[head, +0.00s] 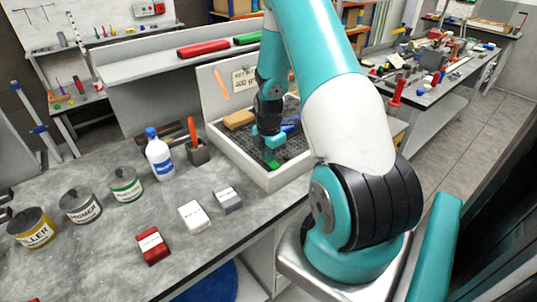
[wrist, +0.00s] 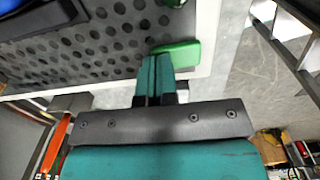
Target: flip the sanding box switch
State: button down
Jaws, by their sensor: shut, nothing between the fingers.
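The sanding box (head: 262,180) is a pale, low-walled box with a dark perforated floor (wrist: 85,45) and an upright back panel. A green piece, seemingly its switch (wrist: 180,52), lies at the edge of the perforated floor beside the pale rim. It also shows small in the head view (head: 271,163), just below my gripper (head: 267,148). In the wrist view my gripper (wrist: 155,62) is shut and empty. Its fingertips are at the left part of the green piece and partly cover it. I cannot tell whether they touch it or which way it is set.
A tan block (head: 239,119) and a blue item (head: 290,125) lie in the box. To the left on the bench are a tool holder (head: 198,153), a white bottle (head: 160,160), several cans and small red, white and grey boxes. The bench front is mostly clear.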

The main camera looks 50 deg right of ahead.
jog(key=shift+f+b, duration=0.7)
jog(key=shift+b, duration=0.1)
jog(key=shift+r, duration=0.1)
jog(key=shift+s+a, duration=0.1)
jog(key=shift+s+a+r, duration=0.1)
jog(key=shift+s+r, duration=0.05)
jog(key=shift+s, duration=0.35)
jog(key=r+p, duration=0.1)
jog(key=w+r+p, duration=0.1)
jog(key=r, duration=0.1)
jog(key=r+p, duration=0.2)
jog(key=shift+w+d, duration=0.2)
jog(key=shift+d, duration=0.1)
notch_tip(320, 180, up, 9)
jog(key=w+b, duration=0.2)
jog(key=b, duration=0.1)
jog(key=t+b, duration=0.2)
jog(key=b, duration=0.1)
send_over(276, 165)
jog(key=f+p, duration=0.1)
jog(key=f, duration=0.3)
jog(key=w+f+p, duration=0.1)
jog(key=f, duration=0.3)
jog(key=w+f+p, duration=0.1)
jog(key=f, duration=0.4)
jog(key=shift+w+d, duration=0.2)
jog(key=shift+w, duration=0.05)
